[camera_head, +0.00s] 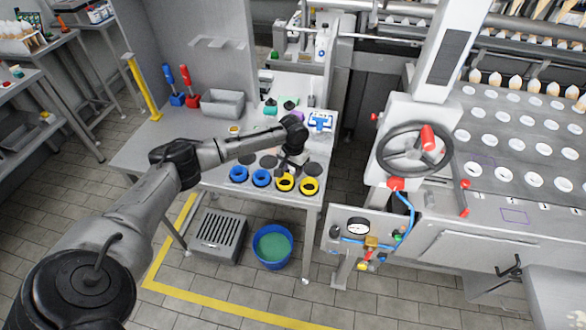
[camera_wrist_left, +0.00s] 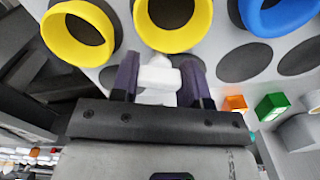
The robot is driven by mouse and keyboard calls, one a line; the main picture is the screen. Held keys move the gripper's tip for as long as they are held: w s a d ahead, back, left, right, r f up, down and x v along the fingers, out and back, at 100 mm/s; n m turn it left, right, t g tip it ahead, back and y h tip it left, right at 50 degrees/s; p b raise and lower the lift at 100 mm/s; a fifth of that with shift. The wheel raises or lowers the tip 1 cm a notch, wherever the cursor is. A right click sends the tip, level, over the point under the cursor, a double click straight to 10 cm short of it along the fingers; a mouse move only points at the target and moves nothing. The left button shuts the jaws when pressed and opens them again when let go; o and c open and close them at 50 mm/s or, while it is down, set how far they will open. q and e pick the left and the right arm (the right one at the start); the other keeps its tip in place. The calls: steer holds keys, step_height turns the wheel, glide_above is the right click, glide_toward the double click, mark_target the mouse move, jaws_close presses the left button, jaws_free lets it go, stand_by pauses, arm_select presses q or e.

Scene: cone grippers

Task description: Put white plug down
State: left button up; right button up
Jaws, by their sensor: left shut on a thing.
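My left gripper (camera_head: 290,170) reaches over the table from the left in the head view, just behind the row of coloured rings. In the left wrist view my left gripper (camera_wrist_left: 159,82) is shut on the white plug (camera_wrist_left: 158,78). The plug sits between the two dark fingers, close to a yellow ring (camera_wrist_left: 172,30). I cannot tell whether the plug touches the table top. My right gripper is not in view.
Two blue rings (camera_head: 239,174) and two yellow rings (camera_head: 309,186) line the table's (camera_head: 150,160) front edge, with dark discs (camera_head: 314,168) behind. A grey bin (camera_head: 222,103) stands farther back. A machine with a handwheel (camera_head: 414,148) is at right. The table's left part is clear.

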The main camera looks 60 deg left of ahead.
arm_select(q)
steer(key=shift+f, duration=0.1)
steer(key=o, duration=0.9)
steer(key=shift+f, duration=0.1)
